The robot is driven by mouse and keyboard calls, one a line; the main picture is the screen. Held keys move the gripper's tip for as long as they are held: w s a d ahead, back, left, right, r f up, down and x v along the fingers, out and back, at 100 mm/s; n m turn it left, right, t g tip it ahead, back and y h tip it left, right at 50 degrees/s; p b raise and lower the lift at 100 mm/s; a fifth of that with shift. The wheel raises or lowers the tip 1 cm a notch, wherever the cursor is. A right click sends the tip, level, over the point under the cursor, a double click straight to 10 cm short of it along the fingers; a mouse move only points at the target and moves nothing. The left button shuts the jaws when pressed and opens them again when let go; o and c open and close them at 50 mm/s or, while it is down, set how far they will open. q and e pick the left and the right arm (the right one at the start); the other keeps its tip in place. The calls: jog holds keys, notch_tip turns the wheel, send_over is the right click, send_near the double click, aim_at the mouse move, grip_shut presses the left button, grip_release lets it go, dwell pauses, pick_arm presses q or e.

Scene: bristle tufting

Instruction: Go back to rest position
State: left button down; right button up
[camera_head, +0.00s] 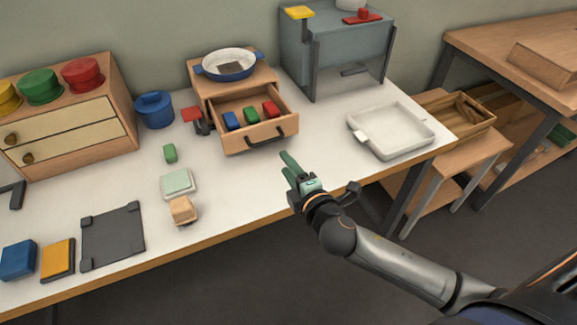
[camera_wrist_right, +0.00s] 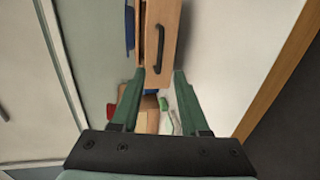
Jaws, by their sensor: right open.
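My right gripper (camera_head: 290,166) is above the front part of the white table, just in front of the open drawer. In the right wrist view its two green fingers (camera_wrist_right: 158,88) are apart with nothing held between them. The wooden drawer (camera_head: 262,137) is pulled out of its small cabinet and holds a blue block (camera_head: 231,121), a green block (camera_head: 251,115) and a red block (camera_head: 271,109). The drawer front with its black handle (camera_wrist_right: 161,50) shows beyond the fingers in the wrist view. My left gripper is not in view.
A white tray (camera_head: 427,139) lies right of the drawer. Left are a green block (camera_head: 170,153), a pale green pad (camera_head: 178,182), a wooden block (camera_head: 182,210) and a dark plate (camera_head: 112,238). A blue pot (camera_head: 154,110) stands behind. Table is clear around the gripper.

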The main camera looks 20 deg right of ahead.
dwell(0.4)
jog(key=s+d+f+m+g, duration=0.1)
jog(key=s+f+m+g, duration=0.25)
jog(key=s+m, duration=0.35)
jog(key=s+d+f+m+g, duration=0.1)
jog(key=s+f+m+g, duration=0.3)
jog(key=s, duration=0.6)
jog(key=s+d+f+m+g, duration=0.1)
jog(key=s+f+m+g, duration=0.1)
jog(key=s+m+g, duration=0.5)
jog(key=w+a+f+n+t+y+p, duration=0.1)
jog(key=w+a+f+t+p, duration=0.2)
jog(key=t, duration=0.5)
jog(key=shift+w+a+f+n+y+p, duration=0.35)
jog(key=shift+a+f+p, duration=0.55)
jog(key=shift+f+p, duration=0.55)
